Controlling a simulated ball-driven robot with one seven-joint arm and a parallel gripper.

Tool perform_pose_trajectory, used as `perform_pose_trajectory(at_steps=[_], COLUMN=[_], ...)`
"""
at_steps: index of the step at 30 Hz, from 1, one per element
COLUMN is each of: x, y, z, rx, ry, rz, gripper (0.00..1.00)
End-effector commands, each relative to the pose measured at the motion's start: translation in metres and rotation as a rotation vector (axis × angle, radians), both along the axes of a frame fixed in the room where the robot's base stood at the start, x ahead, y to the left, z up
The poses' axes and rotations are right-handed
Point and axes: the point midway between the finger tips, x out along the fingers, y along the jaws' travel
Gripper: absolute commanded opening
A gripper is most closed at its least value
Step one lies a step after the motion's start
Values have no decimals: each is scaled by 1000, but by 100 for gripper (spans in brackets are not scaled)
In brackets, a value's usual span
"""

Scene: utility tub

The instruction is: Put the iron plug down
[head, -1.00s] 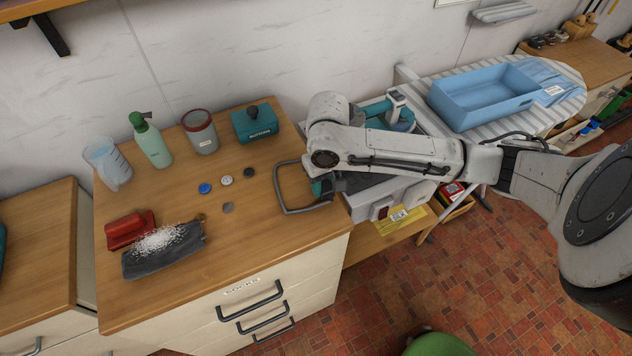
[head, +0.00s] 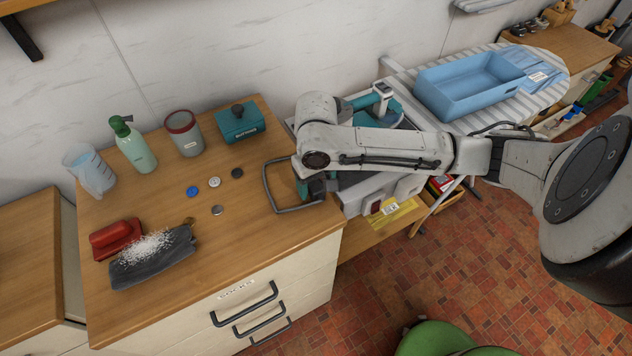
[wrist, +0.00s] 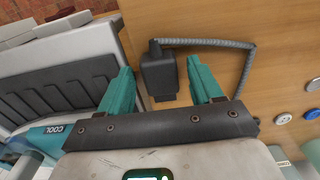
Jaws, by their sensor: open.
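The iron plug (wrist: 158,76) is a dark block resting on the wooden counter (wrist: 285,60) near its edge, with its grey cord (wrist: 205,42) curving away across the wood. My gripper (wrist: 160,66) is open, its two teal fingers on either side of the plug, with visible gaps between them and it. In the head view my gripper (head: 316,187) is at the counter's right edge, partly hidden by my arm, and the cord (head: 266,186) loops on the counter beside it. A teal-and-grey appliance marked COOL (wrist: 45,132), probably the iron, stands left in the wrist view.
On the counter are several buttons (head: 193,191), a teal box (head: 237,122), a cup (head: 184,134), a spray bottle (head: 133,145), a beaker (head: 91,170), a red brush (head: 116,238) and a dark cloth (head: 151,259) with white grains. A blue tub (head: 472,88) is on the ironing board.

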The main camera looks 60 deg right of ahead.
Motion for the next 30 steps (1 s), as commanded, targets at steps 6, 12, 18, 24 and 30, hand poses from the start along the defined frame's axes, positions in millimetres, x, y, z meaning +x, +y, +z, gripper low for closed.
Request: perform_pose_trajectory(at_steps=[6,12,18,24,30], x=[0,1,1,1,0], y=[0,0,0,0,0], z=[9,43,85,113,123], rx=[0,-1,-1,0,0], ry=[-1,-4,-3,-1,0], rz=[1,1,2,1,0], gripper=[65,65,65,65,65])
